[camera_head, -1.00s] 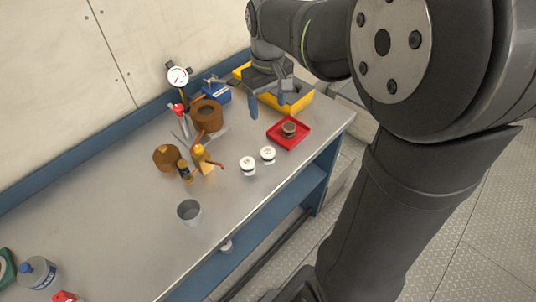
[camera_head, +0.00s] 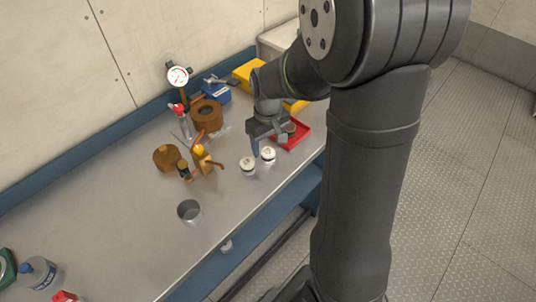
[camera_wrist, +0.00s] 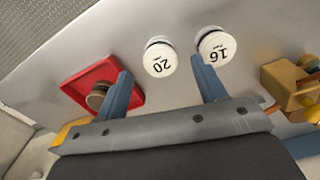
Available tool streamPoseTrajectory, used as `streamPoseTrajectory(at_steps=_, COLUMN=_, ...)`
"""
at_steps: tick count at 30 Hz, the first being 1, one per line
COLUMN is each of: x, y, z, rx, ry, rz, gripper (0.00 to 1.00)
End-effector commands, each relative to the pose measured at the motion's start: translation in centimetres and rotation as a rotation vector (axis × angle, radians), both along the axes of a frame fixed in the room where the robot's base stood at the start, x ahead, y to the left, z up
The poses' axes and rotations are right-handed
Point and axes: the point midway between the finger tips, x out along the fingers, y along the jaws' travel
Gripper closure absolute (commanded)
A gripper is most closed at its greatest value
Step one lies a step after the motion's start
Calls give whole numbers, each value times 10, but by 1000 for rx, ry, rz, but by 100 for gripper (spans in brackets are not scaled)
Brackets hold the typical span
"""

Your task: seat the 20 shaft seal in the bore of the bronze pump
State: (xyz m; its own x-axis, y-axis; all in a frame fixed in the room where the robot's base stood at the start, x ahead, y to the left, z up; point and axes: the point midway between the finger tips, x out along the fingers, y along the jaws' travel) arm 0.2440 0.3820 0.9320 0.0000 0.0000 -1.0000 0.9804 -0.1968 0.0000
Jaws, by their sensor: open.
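The 20 shaft seal is a white-topped round piece marked 20 (camera_wrist: 159,64), on the bench near the red tray; it also shows in the head view (camera_head: 268,154). A similar piece marked 16 (camera_wrist: 216,46) stands beside it, also in the head view (camera_head: 248,165). My gripper (camera_wrist: 160,66) is open, with the 20 seal showing between its fingertips and the right finger close to the 16 piece. Contact cannot be told. In the head view my gripper (camera_head: 270,145) hangs over the bench beside the tray. A brown, bronze-like body with a round bore (camera_head: 207,115), probably the pump, stands farther back.
The red tray (camera_wrist: 72,86) holds a brown round part (camera_wrist: 97,96). A brass valve-like fitting (camera_head: 203,162), a brown rounded part (camera_head: 166,157) and a dial gauge (camera_head: 178,76) stand left of my gripper. A metal cup (camera_head: 189,211) is at the front. The left bench is mostly clear.

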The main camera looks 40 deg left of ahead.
Motion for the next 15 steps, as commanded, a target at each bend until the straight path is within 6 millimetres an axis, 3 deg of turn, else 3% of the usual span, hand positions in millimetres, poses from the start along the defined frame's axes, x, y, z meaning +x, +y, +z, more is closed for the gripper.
streamPoseTrajectory(at_steps=6, x=-1, y=-1, z=-27, rx=-2, ry=1, rz=0, gripper=36)
streamPoseTrajectory(at_steps=14, x=-1, y=-1, z=-30, rx=0, ry=0, rz=0, gripper=36)
streamPoseTrajectory(at_steps=15, x=-1, y=-1, z=-30, rx=0, ry=0, rz=0, gripper=40)
